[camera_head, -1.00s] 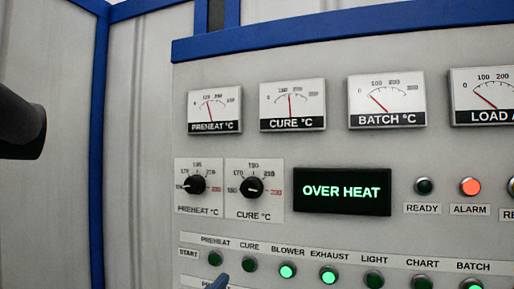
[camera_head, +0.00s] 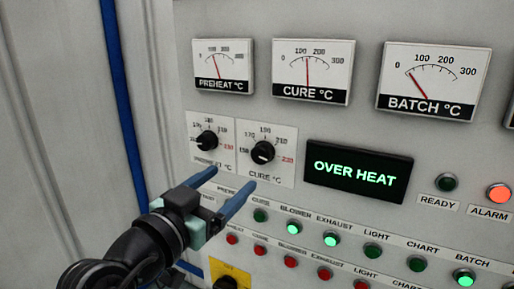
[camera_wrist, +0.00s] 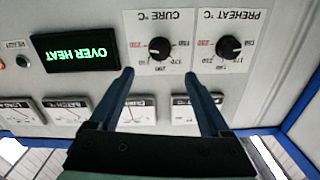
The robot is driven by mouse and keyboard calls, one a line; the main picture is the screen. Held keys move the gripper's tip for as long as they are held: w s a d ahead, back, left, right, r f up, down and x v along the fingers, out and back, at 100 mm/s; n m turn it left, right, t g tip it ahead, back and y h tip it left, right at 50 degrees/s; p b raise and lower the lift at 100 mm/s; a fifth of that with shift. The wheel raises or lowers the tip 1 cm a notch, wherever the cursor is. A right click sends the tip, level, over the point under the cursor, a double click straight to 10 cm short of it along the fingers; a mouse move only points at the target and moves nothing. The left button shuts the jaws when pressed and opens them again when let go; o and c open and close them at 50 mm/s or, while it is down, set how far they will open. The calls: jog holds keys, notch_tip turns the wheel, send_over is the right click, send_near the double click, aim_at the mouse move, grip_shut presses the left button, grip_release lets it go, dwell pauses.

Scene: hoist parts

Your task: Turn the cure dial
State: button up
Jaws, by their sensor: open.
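The cure dial (camera_head: 262,152) is a round black knob on a white plate marked CURE °C, right of the matching preheat dial (camera_head: 207,140). I cannot read its setting surely. My gripper (camera_head: 231,177) is open, with two blue fingers apart and nothing between them. In the head view its fingertips show just below the two dials. In the wrist view, which is upside down, the cure dial (camera_wrist: 160,48) shows between and beyond the fingertips (camera_wrist: 158,72), apart from them. The preheat dial (camera_wrist: 228,47) is to the right there.
A display (camera_head: 358,173) reads OVER HEAT, right of the cure dial. Gauges, including the cure gauge (camera_head: 313,72), sit above. Rows of buttons (camera_head: 330,239) lie below. The alarm lamp (camera_head: 499,193) glows orange. A blue post (camera_head: 122,110) stands left of the panel.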

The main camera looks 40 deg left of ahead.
aim_at(259, 156)
jog(key=p+x, duration=0.3)
jog(key=x, duration=0.6)
jog(key=shift+w+r+p, duration=0.15)
jog(key=shift+p, duration=0.25)
jog(key=shift+w+a, duration=0.1)
jog(key=shift+w, duration=0.6)
grip_shut()
